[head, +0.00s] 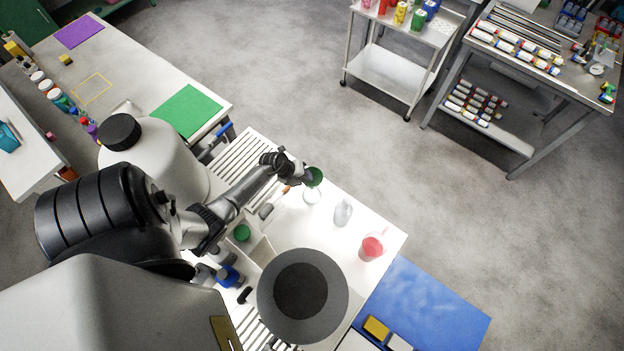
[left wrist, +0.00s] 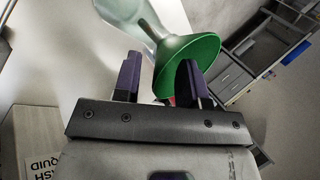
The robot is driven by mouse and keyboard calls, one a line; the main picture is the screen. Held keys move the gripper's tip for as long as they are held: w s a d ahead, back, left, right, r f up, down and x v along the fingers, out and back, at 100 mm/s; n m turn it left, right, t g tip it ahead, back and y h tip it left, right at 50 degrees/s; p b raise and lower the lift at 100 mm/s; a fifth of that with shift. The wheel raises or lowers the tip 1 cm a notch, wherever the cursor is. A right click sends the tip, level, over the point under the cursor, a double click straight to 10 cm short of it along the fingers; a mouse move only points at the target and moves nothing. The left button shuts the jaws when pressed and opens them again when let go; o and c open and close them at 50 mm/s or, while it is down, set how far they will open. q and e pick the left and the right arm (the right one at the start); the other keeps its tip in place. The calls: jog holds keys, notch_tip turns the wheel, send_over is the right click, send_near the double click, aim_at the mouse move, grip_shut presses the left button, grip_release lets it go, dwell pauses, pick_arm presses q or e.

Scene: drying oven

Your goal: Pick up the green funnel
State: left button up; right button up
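The green funnel (head: 315,177) sits on a clear glass vessel (head: 312,195) at the back edge of the white worktop. It also shows in the left wrist view (left wrist: 202,57), with its wide green rim near the fingers and the glass (left wrist: 125,12) beyond. My left gripper (head: 299,172) is beside the funnel. In the left wrist view its two dark fingers (left wrist: 158,78) are apart, and the right finger overlaps the funnel's rim. I cannot tell whether they touch it. My right gripper does not show.
A slatted rack (head: 242,163) lies left of the gripper. A round green item (head: 242,233) lies nearer.

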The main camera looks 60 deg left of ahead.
pick_arm(q)
grip_shut()
dwell(0.3)
jog(key=shift+r, duration=0.1)
